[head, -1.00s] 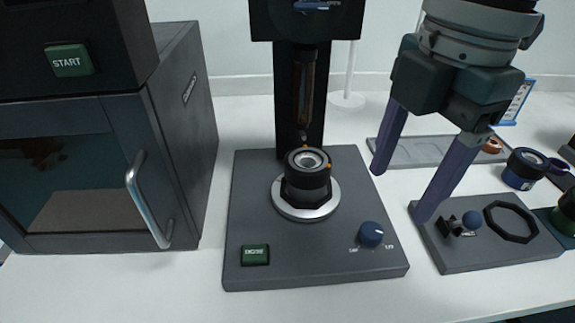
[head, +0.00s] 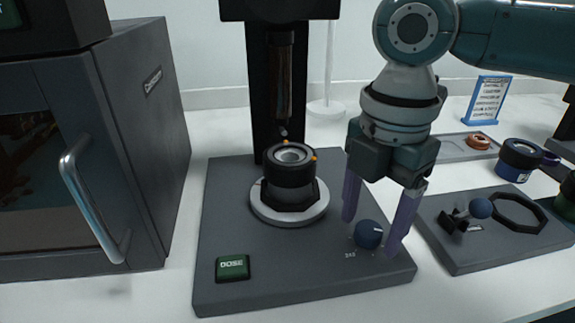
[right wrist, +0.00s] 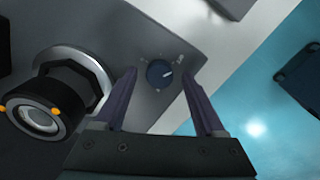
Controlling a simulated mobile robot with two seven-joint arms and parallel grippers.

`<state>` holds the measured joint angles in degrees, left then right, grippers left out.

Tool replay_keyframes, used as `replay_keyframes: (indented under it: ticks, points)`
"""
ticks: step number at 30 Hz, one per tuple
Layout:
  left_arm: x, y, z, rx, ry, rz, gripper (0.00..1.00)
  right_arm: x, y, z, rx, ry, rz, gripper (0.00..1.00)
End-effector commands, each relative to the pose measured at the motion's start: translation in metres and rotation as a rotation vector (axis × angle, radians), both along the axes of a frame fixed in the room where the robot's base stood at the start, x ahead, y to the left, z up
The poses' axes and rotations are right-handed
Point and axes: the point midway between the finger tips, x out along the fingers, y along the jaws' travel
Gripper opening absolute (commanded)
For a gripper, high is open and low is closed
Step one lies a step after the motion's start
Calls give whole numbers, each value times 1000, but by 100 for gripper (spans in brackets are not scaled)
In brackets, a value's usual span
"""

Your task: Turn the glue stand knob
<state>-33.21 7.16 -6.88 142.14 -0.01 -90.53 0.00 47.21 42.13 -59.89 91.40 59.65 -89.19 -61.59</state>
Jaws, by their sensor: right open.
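The glue stand (head: 225,180) has a grey base with a black column at the back. Its round blue knob (head: 369,234) sits at the front right of the base; it also shows in the right wrist view (right wrist: 159,73). My right gripper (head: 369,236) is open, pointing down, with one purple finger on each side of the knob in the head view. In the right wrist view the knob lies beyond the fingertips, between their lines, and contact does not show. A black ring-shaped part with orange dots (head: 290,166) sits on the stand's silver disc (head: 262,207). My left gripper is out of view.
A dark cabinet with a handle (head: 90,210) stands at the left. A grey fixture plate (head: 470,255) with a blue ball and black ring is close at the right. A tray (head: 450,149) lies behind it.

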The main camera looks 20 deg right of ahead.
Motion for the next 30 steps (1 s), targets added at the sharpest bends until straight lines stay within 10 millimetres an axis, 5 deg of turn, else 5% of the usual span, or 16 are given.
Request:
replay_keyframes:
  ticks: [9,27,30]
  points:
    - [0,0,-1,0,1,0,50,0,0,-4,-1,1,0,71]
    - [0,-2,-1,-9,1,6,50,0,0,-3,0,1,0,3]
    - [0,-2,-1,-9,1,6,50,0,0,-3,0,1,0,0]
